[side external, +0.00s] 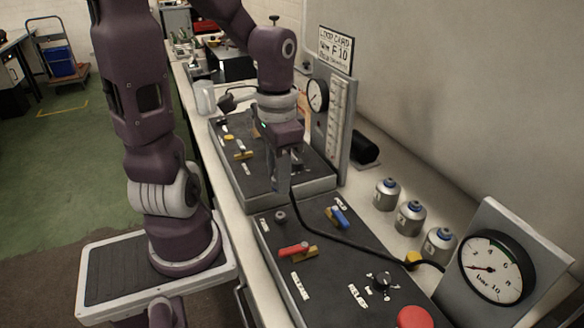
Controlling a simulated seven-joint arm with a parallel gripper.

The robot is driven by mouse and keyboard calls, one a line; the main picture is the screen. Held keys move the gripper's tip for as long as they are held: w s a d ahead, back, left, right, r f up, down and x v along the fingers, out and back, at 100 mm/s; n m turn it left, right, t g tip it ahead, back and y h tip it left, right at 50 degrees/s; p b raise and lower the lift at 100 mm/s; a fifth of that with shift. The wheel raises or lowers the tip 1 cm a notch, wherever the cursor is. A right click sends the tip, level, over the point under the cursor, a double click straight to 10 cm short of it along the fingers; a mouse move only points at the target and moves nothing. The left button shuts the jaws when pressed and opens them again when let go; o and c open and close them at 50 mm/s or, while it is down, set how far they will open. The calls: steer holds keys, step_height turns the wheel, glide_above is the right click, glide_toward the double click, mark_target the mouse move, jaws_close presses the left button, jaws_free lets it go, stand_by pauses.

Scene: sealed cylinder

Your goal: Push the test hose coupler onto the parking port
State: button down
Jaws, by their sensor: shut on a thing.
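My gripper (282,184) points down over the near edge of the rear panel, shut on the end of the black test hose (340,242). The coupler at that end is mostly hidden by the fingers. The hose hangs from the gripper and runs across the front panel towards the large round gauge (492,268). A small grey round fitting (280,216) stands on the front panel just below the gripper, apart from it. A dark knobbed fitting (380,281) is nearer the camera. I cannot tell from the labels which one is the parking port.
The front panel (330,270) carries a red lever (294,249), a blue lever (338,218) and a red button (414,317). Several metal canisters (410,217) stand at the right. The rear panel (240,178) has yellow levers and an upright gauge board (333,115).

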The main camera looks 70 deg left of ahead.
steer(key=shift+f, duration=0.1)
steer(key=shift+f, duration=2.85)
steer(key=shift+f, duration=0.25)
steer(key=c, duration=1.1)
jaws_free()
steer(key=shift+o, duration=0.2)
step_height(320, 180, up, 7)
steer(key=shift+r, duration=0.1)
